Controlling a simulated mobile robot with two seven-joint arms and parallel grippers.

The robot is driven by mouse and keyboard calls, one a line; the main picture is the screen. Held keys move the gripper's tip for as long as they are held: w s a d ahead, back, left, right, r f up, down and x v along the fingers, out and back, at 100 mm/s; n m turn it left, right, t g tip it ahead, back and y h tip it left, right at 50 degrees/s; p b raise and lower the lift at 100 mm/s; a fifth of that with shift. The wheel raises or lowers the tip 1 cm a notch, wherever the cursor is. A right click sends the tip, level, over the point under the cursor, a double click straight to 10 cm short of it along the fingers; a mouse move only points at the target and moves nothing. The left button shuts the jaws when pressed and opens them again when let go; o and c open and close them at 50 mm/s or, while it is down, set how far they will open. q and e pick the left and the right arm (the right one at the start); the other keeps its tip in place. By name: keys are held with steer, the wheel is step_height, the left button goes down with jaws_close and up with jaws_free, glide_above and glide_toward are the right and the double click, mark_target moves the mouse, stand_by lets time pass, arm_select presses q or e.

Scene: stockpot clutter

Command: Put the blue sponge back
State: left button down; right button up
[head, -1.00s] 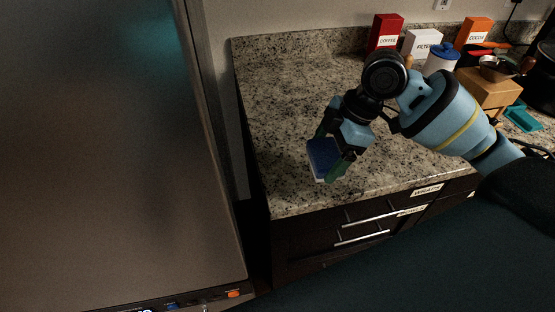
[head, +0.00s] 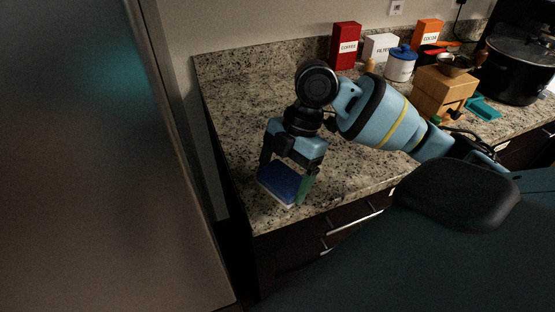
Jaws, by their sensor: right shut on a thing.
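The blue sponge (head: 283,184) has a deep blue top and a pale lower edge. It is between the fingers of my right gripper (head: 284,182), which is shut on it. The gripper points down over the front left part of the granite counter (head: 231,107), near its front edge. I cannot tell whether the sponge touches the counter or is just above it. My left gripper is not in view.
A red coffee box (head: 345,46), a white filter box (head: 380,48), an orange cocoa box (head: 427,34) and a blue-lidded jar (head: 400,64) stand at the back. A wooden grinder (head: 442,92), teal tray (head: 483,108) and black stockpot (head: 518,68) are at right. The counter's back left is clear.

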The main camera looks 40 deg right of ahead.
steer(key=w+d, duration=0.1)
steer(key=w, duration=0.1)
steer(key=w+d, duration=0.1)
steer(key=w, duration=0.1)
steer(key=w+d, duration=0.2)
steer(key=w, duration=0.1)
steer(key=shift+f, duration=0.35)
steer(key=shift+w+d, duration=0.1)
steer(key=shift+w, duration=0.05)
steer(key=shift+w+d, duration=0.1)
steer(key=shift+w, duration=0.1)
steer(key=shift+f, duration=1.8)
steer(key=shift+f, duration=0.15)
steer(key=o, duration=0.8)
steer(key=v, duration=1.2)
